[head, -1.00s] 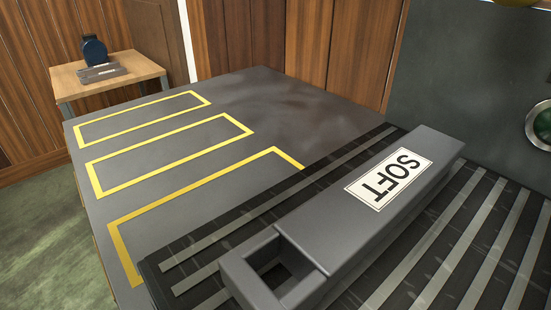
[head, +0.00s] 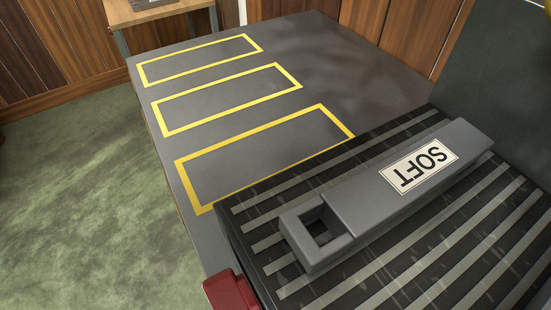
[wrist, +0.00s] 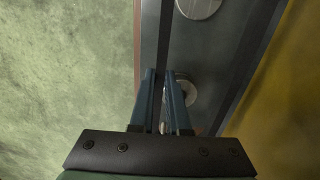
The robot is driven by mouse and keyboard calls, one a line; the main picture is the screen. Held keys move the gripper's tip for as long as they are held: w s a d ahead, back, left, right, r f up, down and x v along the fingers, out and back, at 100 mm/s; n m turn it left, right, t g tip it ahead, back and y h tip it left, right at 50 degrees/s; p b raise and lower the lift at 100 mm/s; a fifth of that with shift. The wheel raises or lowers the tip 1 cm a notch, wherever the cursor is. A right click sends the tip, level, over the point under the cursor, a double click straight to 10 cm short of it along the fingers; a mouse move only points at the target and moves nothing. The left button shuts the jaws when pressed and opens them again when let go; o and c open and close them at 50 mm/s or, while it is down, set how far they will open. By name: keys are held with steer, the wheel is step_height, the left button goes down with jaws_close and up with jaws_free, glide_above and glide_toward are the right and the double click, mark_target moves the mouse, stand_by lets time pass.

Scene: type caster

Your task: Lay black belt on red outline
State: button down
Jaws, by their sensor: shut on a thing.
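No black belt or red outline can be made out in either view. The head view shows yellow outlines on the grey tabletop (head: 310,65): a far one (head: 200,60), a middle one (head: 228,99) and a near one (head: 265,152), all empty. My gripper (wrist: 162,76) shows only in the wrist view. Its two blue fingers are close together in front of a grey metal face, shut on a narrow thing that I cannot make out. A pale round disc (wrist: 189,93) is partly behind the right finger.
A grey bar labelled SOFT (head: 370,205) lies on a dark striped bed (head: 262,222) at the right. A dark red object (head: 230,291) is at its near left edge. A wooden side table (head: 150,12) stands behind. Green floor (head: 80,190) is open at left.

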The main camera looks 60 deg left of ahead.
steer(key=shift+r+p, duration=1.45)
steer(key=s+a+p, duration=0.1)
steer(key=s+p, duration=0.6)
steer(key=s, duration=0.9)
steer(key=shift+a, duration=0.15)
steer(key=shift+w, duration=0.1)
